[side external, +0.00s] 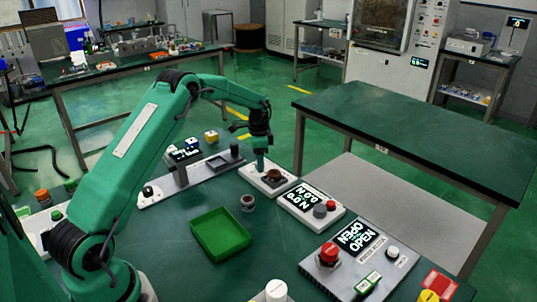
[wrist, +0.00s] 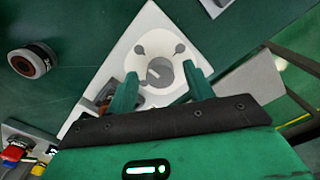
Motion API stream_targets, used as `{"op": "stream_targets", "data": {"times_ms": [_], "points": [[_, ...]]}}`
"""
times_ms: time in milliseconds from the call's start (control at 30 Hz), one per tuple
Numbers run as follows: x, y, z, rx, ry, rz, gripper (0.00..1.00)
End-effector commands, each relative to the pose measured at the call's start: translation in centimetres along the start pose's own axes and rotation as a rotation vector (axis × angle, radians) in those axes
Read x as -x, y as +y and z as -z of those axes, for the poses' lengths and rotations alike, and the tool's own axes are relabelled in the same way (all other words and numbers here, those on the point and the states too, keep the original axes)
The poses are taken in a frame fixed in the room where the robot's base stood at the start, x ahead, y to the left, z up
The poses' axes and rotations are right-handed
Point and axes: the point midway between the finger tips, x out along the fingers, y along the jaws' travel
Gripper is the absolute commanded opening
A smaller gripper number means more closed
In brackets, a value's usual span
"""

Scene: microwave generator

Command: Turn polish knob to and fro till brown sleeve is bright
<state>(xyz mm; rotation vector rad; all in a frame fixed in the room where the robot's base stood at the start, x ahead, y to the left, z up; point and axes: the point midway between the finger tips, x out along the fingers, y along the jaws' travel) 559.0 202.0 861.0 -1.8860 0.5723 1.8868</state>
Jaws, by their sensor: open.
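My gripper (wrist: 162,82) is open in the wrist view, with a green finger on each side of a small grey knob (wrist: 158,72). The knob sits in a round pale dial on a white plate (wrist: 150,25). I cannot tell whether the fingers touch it. A brown round part (wrist: 104,97), seemingly the sleeve, is partly hidden beside the left finger. In the side view my gripper (side external: 261,165) is low over the white plate (side external: 254,178), hiding the knob, and the brown part (side external: 273,175) sits in a dark holder beside it. Its brightness is hard to judge.
A short ringed cylinder (side external: 247,203) stands on the green table near the plate. A green tray (side external: 220,232) lies in front. A display panel with knobs (side external: 311,203) is to the right. A larger panel with a red button (side external: 328,253) is nearer the camera.

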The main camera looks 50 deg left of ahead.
Motion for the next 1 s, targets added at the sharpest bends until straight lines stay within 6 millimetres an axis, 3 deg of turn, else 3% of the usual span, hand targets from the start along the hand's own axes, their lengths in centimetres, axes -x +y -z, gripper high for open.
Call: {"op": "stream_targets", "data": {"times_ms": [67, 300, 667, 1000], "points": [[0.01, 0.0, 0.0, 0.0, 0.0, 0.0, 0.52], [0.04, 0.0, 0.0, 0.0, 0.0, 0.0, 0.07], [0.08, 0.01, 0.01, 0.031, 0.0, 0.0, 0.07], [0.1, 0.01, 0.04, 0.205, 0.0, 0.0, 0.07]]}}
